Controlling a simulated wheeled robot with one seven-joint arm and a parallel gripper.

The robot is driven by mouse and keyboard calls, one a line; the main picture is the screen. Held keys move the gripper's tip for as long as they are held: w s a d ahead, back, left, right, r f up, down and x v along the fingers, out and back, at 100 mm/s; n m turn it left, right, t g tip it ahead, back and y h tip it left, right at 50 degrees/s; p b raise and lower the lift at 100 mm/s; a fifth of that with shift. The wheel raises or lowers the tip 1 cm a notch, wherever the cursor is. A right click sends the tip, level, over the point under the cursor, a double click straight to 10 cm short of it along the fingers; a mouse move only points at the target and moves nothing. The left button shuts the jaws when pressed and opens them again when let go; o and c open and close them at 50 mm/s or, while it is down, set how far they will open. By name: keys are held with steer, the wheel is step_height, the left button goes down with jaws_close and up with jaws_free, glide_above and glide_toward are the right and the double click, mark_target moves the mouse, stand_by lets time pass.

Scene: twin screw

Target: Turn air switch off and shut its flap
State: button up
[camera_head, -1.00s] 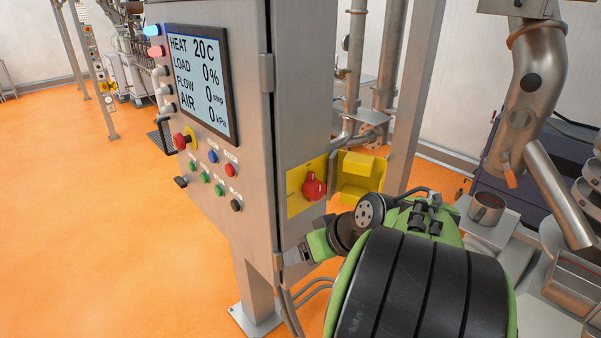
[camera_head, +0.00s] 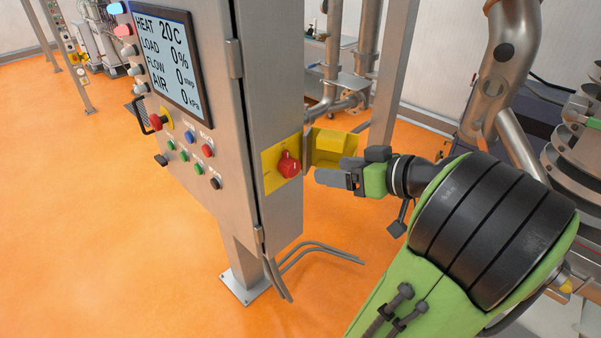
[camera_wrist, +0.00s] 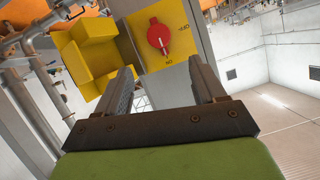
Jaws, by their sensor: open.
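The air switch is a red rotary knob (camera_head: 288,164) on a yellow plate (camera_head: 268,180) on the cabinet's side. It also shows in the wrist view as a red knob (camera_wrist: 158,37) with a white mark pointing toward one of the plate's labels. The yellow flap (camera_head: 336,146) stands swung open beside the plate; in the wrist view the flap (camera_wrist: 88,55) is at the left. My gripper (camera_head: 318,176) is open and empty, close to the right of the knob and in front of the flap's lower part. In the wrist view its fingers (camera_wrist: 163,88) point toward the plate, apart from the knob.
The grey control cabinet (camera_head: 285,95) has a display reading AIR 0 kPa and several coloured buttons on its front. Steel pipes (camera_head: 345,60) stand behind the flap. Cables (camera_head: 320,250) hang below the cabinet. The orange floor is clear at left.

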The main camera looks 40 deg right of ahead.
mark_target(295, 169)
steer(key=b+x, duration=0.1)
steer(key=x, duration=0.2)
steer(key=b+x, duration=0.1)
steer(key=x, duration=0.3)
steer(key=b+x, duration=0.2)
steer(key=x, duration=0.2)
steer(key=shift+s+f, duration=0.1)
steer(key=shift+f, duration=0.2)
steer(key=shift+s, duration=0.1)
steer(key=shift+c, duration=0.4)
steer(key=c, duration=1)
